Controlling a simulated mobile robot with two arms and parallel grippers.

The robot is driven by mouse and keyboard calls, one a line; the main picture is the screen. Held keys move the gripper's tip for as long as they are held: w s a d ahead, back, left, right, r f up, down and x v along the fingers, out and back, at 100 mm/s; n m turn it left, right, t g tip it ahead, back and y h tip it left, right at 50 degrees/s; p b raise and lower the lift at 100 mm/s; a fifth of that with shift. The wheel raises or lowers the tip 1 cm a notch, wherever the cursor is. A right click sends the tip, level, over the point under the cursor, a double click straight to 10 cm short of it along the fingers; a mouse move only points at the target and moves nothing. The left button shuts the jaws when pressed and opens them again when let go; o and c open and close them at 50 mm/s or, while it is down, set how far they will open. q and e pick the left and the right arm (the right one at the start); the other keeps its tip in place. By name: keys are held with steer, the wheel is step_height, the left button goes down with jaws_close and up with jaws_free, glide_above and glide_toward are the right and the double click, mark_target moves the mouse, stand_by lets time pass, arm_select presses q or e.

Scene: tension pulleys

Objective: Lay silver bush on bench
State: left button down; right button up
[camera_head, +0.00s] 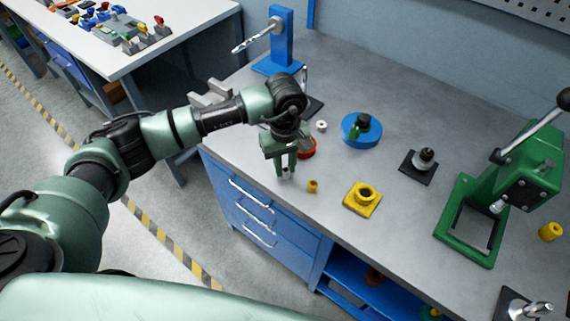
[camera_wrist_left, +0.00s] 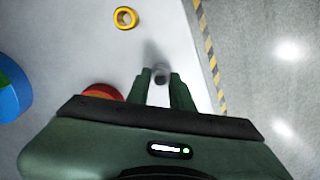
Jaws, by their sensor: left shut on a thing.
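My left gripper (camera_head: 285,176) points down over the near left edge area of the grey bench (camera_head: 425,125). It is shut on the small silver bush, which shows as a small grey round end (camera_wrist_left: 161,70) between the fingertips in the left wrist view. My right gripper is not in view.
A yellow bush (camera_head: 313,186) stands just right of the gripper, and a red round part (camera_head: 307,148) sits behind it. A yellow square block (camera_head: 362,198), a blue round part (camera_head: 361,130), a small white ring (camera_head: 321,126) and a green press (camera_head: 500,190) stand further off.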

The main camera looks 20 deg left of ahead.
mark_target(285, 169)
arm_select(q)
steer(key=c, duration=1.2)
jaws_free()
steer(key=shift+c, duration=0.2)
steer(key=shift+r+p, duration=0.2)
steer(key=shift+p, duration=0.2)
steer(key=shift+r+b, duration=0.3)
step_height(285, 169, up, 11)
steer(key=b, duration=0.2)
steer(key=shift+r+b, duration=0.15)
steer(key=shift+b, duration=0.25)
